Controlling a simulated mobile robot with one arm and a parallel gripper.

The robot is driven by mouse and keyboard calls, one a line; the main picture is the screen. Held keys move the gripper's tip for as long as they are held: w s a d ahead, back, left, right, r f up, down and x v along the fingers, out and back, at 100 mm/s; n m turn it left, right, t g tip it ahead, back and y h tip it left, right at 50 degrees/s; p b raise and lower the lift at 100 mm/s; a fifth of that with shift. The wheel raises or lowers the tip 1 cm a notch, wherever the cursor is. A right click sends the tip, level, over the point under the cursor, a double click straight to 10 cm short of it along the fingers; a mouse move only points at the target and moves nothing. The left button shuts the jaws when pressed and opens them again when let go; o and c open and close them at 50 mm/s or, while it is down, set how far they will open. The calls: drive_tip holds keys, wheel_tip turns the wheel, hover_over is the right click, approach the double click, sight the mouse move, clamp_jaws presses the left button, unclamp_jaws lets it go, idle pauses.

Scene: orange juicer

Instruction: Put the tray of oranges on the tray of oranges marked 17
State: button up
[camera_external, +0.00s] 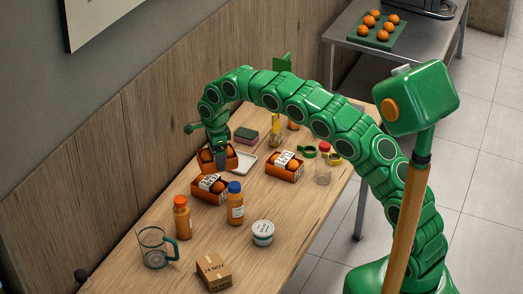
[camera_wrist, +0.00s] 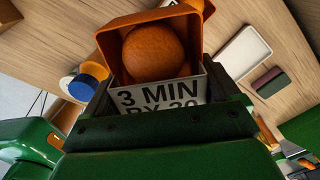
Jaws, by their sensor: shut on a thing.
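My gripper (camera_external: 221,158) is shut on an orange tray of oranges (camera_external: 232,160) at the table's wall side. In the wrist view the held tray (camera_wrist: 111,50) sits between the fingers (camera_wrist: 165,110), with an orange inside and a white label reading "3 MIN" above a partly hidden line. A second tray of oranges (camera_external: 210,189) with a white label stands just in front of the held one. A third labelled tray of oranges (camera_external: 285,166) stands to the right. I cannot read a 17 on either label. I cannot tell whether the held tray touches the table.
A white dish (camera_external: 246,163) and a sponge (camera_external: 246,135) lie close by. An orange-capped bottle (camera_external: 181,217), a blue-capped bottle (camera_external: 235,204), a glass jug (camera_external: 154,248), a round tub (camera_external: 262,232) and a carton (camera_external: 213,271) stand nearer the front. Free wood lies between them.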

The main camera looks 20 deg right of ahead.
drive_tip(key=shift+w+a+f, duration=0.35)
drive_tip(key=shift+w+f, duration=0.25)
drive_tip(key=shift+f, duration=0.25)
drive_tip(key=shift+w+a+f, duration=0.35)
drive_tip(key=shift+w+f, duration=0.2)
drive_tip(key=shift+f, duration=0.25)
drive_tip(key=shift+w+a+f, duration=0.35)
drive_tip(key=shift+w+f, duration=0.25)
drive_tip(key=shift+f, duration=1.8)
drive_tip(key=shift+f, duration=0.15)
drive_tip(key=o, duration=0.9)
wheel_tip(320, 180, up, 12)
drive_tip(key=shift+f, duration=0.1)
drive_tip(key=shift+r, duration=0.25)
